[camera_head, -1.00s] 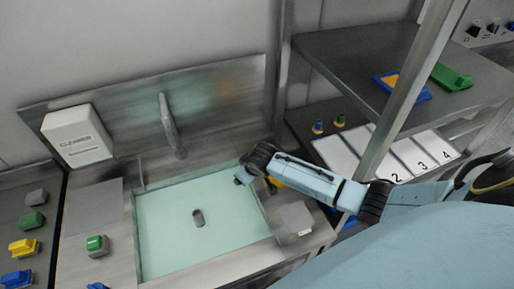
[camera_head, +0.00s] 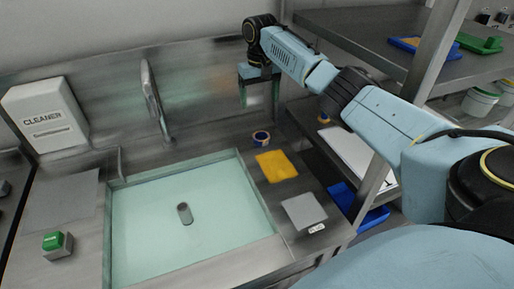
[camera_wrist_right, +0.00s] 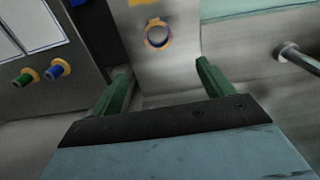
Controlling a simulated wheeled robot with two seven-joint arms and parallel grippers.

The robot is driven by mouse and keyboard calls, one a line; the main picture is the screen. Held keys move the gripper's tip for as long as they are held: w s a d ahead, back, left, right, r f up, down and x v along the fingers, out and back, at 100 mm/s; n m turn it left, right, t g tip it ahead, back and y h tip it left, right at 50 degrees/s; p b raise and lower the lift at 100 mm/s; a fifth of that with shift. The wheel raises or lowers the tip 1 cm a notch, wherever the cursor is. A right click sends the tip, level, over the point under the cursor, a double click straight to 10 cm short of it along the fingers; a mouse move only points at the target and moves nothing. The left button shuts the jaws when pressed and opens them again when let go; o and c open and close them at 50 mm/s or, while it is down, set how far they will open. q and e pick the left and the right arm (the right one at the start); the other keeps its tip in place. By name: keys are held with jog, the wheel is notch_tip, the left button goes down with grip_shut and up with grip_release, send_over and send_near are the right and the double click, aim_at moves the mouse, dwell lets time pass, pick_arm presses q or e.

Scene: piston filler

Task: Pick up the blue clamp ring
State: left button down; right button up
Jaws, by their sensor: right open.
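The blue clamp ring (camera_head: 262,137), with an orange part, lies on the steel counter behind the sink's right corner, beside a yellow pad (camera_head: 276,166). In the right wrist view, the ring (camera_wrist_right: 158,36) shows orange and blue and lies beyond the fingertips, roughly centred between them. My right gripper (camera_head: 259,98) is open and empty, above the ring with its fingers pointing down. Its two green fingers also show in the right wrist view (camera_wrist_right: 163,78), apart from the ring. My left gripper is not in view.
The sink (camera_head: 140,240) fills the middle, with a tap (camera_head: 152,95) behind it. A cleaner box (camera_head: 46,118) stands at the left. A grey pad (camera_head: 303,210) lies right of the sink. Shelving with a metal post (camera_head: 408,105) stands at the right. Green (camera_wrist_right: 25,78) and blue (camera_wrist_right: 57,69) pieces stand nearby.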

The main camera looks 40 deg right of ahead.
jog(key=b, duration=0.1)
send_over(261, 132)
jog(key=a, duration=0.1)
jog(key=f, duration=0.7)
jog(key=shift+s+f, duration=0.4)
jog(key=f, duration=0.2)
jog(key=s+f+b, duration=0.1)
jog(key=f, duration=0.2)
jog(key=shift+a+f, duration=0.15)
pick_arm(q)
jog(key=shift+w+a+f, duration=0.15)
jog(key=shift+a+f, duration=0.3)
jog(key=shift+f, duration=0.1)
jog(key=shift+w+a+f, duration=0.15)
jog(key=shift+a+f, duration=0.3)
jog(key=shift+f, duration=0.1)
pick_arm(e)
jog(key=shift+c, duration=1)
jog(key=c, duration=0.9)
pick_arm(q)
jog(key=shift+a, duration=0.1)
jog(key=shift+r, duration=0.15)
pick_arm(e)
jog(key=shift+r, duration=0.25)
